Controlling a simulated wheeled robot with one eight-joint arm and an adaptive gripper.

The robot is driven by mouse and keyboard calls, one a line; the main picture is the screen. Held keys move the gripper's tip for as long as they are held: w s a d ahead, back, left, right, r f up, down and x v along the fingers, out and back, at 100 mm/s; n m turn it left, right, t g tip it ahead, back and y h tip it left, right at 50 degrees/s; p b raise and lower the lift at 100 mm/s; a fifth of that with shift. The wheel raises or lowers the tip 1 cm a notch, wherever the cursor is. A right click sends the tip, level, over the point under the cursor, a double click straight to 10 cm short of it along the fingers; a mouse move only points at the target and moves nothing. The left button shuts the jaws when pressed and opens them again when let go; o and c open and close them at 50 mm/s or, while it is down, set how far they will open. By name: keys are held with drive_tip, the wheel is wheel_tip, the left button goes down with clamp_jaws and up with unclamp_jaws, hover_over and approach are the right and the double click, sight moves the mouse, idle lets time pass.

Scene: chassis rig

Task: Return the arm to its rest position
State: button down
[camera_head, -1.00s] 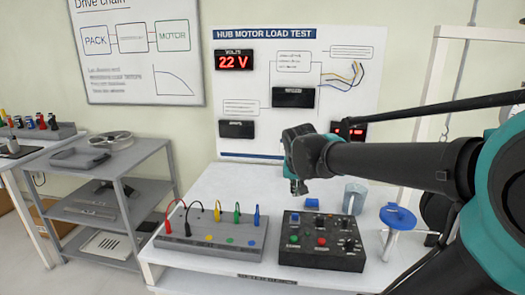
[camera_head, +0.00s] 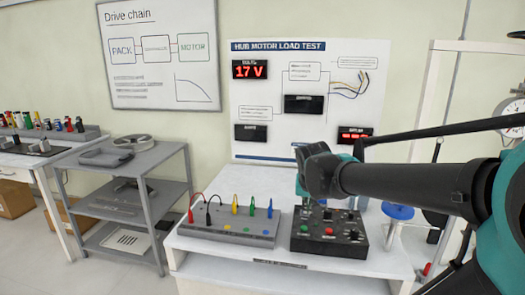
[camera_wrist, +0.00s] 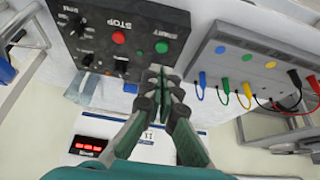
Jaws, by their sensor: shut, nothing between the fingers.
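My gripper (camera_head: 303,198) hangs at the left part of the black control box (camera_head: 330,245) in the head view, with my arm reaching in from the right. In the wrist view my gripper's fingers (camera_wrist: 157,73) are together with nothing between them. They overlap the edge of the control box (camera_wrist: 150,14) near its green START button (camera_wrist: 162,47). A gap between fingertips and box is hard to judge. The red STOP button (camera_wrist: 119,37) shows clear of the fingers.
A grey terminal block (camera_head: 228,236) with coloured leads stands left of the box. A blue-topped stand (camera_head: 398,212) is to the right, below my arm. The test panel (camera_head: 270,75) stands behind, its volts display (camera_head: 250,69) reading 17 V. A grey shelf cart (camera_head: 150,158) stands left.

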drive_tip(key=s+d+f+n+g+y, duration=0.1)
drive_tip(key=s+d+f, duration=0.3)
drive_tip(key=s+f, duration=1)
drive_tip(key=shift+s+d+f+n, duration=0.15)
drive_tip(key=shift+f+n, duration=0.35)
drive_tip(key=shift+f, duration=0.4)
